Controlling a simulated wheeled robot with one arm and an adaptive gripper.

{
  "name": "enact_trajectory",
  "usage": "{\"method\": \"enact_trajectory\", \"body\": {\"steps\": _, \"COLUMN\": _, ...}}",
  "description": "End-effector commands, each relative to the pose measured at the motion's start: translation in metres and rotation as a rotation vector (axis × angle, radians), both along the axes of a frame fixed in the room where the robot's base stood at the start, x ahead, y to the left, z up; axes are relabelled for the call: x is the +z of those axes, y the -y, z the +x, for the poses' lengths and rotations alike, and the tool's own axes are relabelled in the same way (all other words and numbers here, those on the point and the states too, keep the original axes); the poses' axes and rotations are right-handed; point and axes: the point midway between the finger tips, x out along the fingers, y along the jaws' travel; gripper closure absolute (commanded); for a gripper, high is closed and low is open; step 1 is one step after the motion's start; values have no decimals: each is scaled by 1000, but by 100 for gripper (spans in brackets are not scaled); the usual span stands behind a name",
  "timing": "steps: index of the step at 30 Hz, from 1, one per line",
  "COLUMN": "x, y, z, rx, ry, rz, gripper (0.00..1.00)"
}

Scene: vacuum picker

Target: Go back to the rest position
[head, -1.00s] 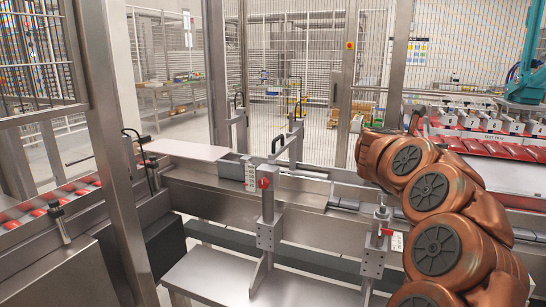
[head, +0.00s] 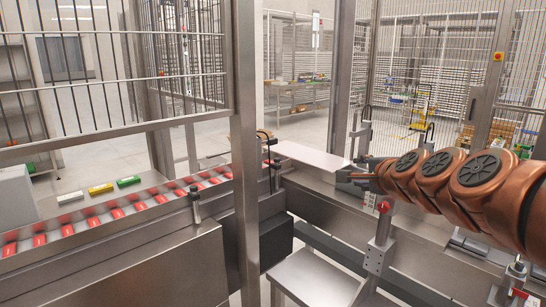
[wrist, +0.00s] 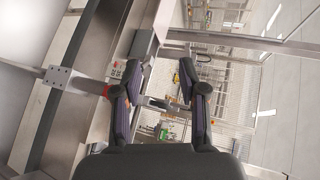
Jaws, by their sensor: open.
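My copper-coloured arm reaches in from the right of the head view. My gripper (head: 352,175) is at its left end, small and partly lost against the metal frame, near the right end of a pale flat plate (head: 312,158). In the wrist view my gripper (wrist: 157,88) shows two dark fingers spread apart with nothing between them. Behind the gap are the steel rail and the mesh fence.
A conveyor (head: 130,222) with red packs runs along the left. White, yellow and green packs lie beyond it; the green one (head: 129,181) is nearest the post. A steel post (head: 245,200) stands centre-left. A red-handled clamp stand (head: 380,240) is below my arm.

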Motion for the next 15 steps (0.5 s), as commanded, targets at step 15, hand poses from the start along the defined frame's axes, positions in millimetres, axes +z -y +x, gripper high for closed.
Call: {"method": "enact_trajectory", "body": {"steps": 15, "x": -165, "y": -87, "z": -241, "rx": 877, "ry": -599, "rz": -709, "gripper": 58}}
